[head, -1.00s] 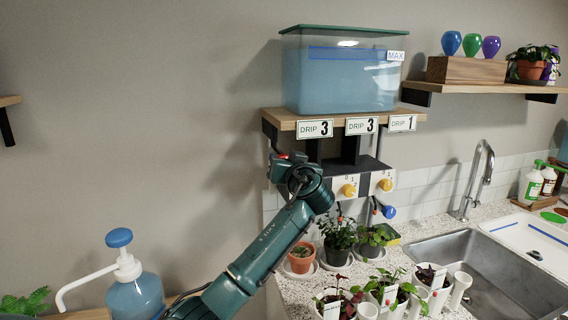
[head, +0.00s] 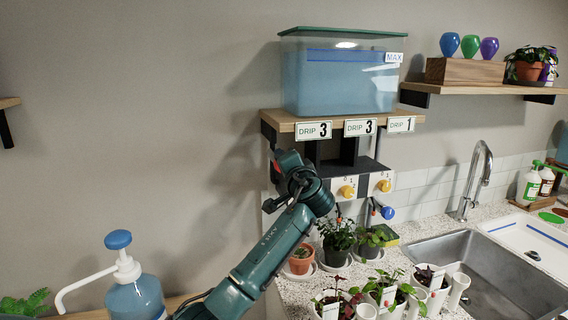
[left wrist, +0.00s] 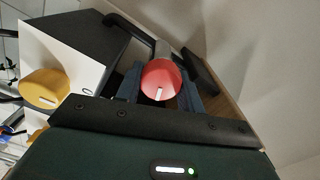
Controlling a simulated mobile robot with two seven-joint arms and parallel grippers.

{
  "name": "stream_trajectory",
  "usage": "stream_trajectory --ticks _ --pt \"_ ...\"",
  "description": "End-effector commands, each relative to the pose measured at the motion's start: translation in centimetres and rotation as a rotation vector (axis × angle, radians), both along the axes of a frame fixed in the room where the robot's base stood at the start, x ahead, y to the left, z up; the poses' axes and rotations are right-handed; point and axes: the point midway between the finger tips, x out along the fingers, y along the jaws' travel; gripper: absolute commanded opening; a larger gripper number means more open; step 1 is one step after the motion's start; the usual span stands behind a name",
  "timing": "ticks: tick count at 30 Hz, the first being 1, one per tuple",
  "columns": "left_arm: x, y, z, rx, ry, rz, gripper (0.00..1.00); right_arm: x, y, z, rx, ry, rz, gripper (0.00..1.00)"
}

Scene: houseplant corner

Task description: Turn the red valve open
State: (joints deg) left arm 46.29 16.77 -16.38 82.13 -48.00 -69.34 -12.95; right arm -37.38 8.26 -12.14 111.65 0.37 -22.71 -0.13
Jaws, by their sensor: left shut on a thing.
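The red valve (left wrist: 161,80) shows in the left wrist view as a round red knob with a white mark on its face. My left gripper (left wrist: 160,92) is shut on it, with a dark finger on either side. In the head view my left gripper (head: 285,165) is at the left end of the valve panel, and it hides most of the red valve there. A yellow valve (head: 347,191) and another yellow valve (head: 384,185) sit to the right on the white panel. My right gripper is in neither view.
A water tank (head: 342,75) stands on the wooden shelf (head: 290,120) above the valves. Potted plants, among them a terracotta pot (head: 301,262), stand below on the counter. A pump bottle (head: 135,295) is at the lower left. The sink (head: 500,275) is at the right.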

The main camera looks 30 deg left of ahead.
Motion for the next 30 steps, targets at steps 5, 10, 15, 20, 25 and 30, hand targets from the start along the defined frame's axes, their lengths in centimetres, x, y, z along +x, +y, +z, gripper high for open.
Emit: stream_trajectory --ticks 5,10,15,20,25,30 --pt "0.02 -0.03 -0.20 0.097 0.117 0.000 0.15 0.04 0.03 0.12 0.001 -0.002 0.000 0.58" --pt "0.02 -0.05 -0.27 0.170 0.204 0.000 0.15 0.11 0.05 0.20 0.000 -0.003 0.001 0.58" --pt "0.01 -0.04 -0.32 0.221 0.264 0.001 0.15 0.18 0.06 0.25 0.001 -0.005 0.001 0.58" --pt "0.01 -0.02 -0.35 0.249 0.297 0.001 0.15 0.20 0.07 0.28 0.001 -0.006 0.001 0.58" --pt "0.01 -0.03 -0.36 0.262 0.312 0.001 0.15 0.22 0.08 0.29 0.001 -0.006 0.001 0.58" --pt "0.01 -0.03 -0.36 0.264 0.314 0.001 0.15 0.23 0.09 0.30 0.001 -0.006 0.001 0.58"
